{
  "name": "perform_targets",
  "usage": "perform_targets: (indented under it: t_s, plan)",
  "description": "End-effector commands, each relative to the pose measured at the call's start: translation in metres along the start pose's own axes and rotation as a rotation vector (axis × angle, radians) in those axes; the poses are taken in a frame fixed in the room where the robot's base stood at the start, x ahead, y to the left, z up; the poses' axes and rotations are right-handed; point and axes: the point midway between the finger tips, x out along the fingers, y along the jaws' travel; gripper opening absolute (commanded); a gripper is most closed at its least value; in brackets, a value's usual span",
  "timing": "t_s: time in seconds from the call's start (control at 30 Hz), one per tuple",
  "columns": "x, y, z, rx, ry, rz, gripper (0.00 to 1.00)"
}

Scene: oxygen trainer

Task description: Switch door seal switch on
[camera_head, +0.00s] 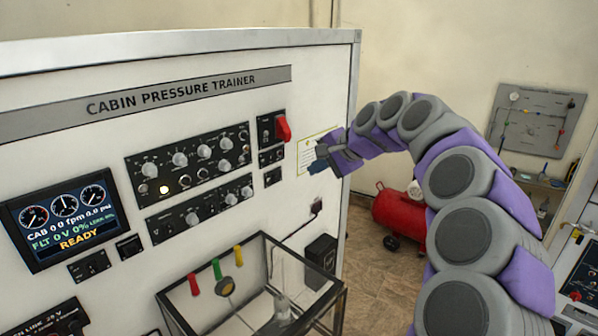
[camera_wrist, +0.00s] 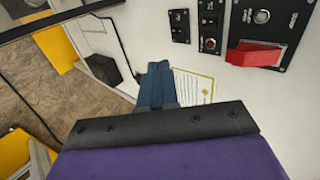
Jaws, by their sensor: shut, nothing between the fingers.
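The Cabin Pressure Trainer panel (camera_head: 222,125) fills the left of the head view. No door seal label is readable, so I cannot tell which switch it is. A black plate with a red handle (camera_head: 283,129) is at the panel's right; the red handle also shows in the wrist view (camera_wrist: 255,55). Two small black control plates, an upper one (camera_head: 271,156) and a lower one (camera_head: 272,177), sit below it; they also show in the wrist view as one plate (camera_wrist: 211,27) and another (camera_wrist: 180,25). My gripper (camera_head: 318,160) is shut and empty, right of these plates; its blue fingers (camera_wrist: 156,84) show in the wrist view.
A paper notice (camera_head: 312,149) is on the panel beside my gripper. Below are a clear-walled box (camera_head: 307,318) with coloured levers and a black box (camera_head: 320,262). A red tank (camera_head: 398,214) stands on the floor behind my arm. Knob panels and a display (camera_head: 64,221) lie left.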

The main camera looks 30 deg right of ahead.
Motion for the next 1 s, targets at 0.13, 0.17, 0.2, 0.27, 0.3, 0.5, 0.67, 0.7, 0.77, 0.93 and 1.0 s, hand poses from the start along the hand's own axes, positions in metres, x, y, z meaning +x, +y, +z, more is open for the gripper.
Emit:
perform_targets:
  t_s: [0.13,0.17,0.2,0.27,0.3,0.5,0.67,0.7,0.77,0.93,1.0]
  plan:
    - [0.019,0.001,-0.003,0.002,-0.005,0.002,0.0]
    - [0.024,0.002,-0.004,0.003,-0.006,0.003,0.0]
    - [0.031,0.003,-0.006,0.005,-0.008,0.004,0.0]
    - [0.043,0.003,-0.007,0.006,-0.009,0.004,0.0]
    - [0.05,0.003,-0.008,0.006,-0.008,0.002,0.0]
    - [0.089,0.004,-0.009,0.007,-0.009,0.002,0.0]
    - [0.107,-0.012,-0.006,0.001,-0.004,0.0,0.0]
    - [0.111,-0.016,-0.004,0.0,-0.004,0.0,0.0]
    - [0.114,-0.02,-0.002,0.001,-0.002,0.001,0.0]
    - [0.121,-0.027,-0.001,0.0,-0.003,0.0,0.0]
    - [0.121,-0.028,-0.003,0.002,-0.003,0.0,0.0]
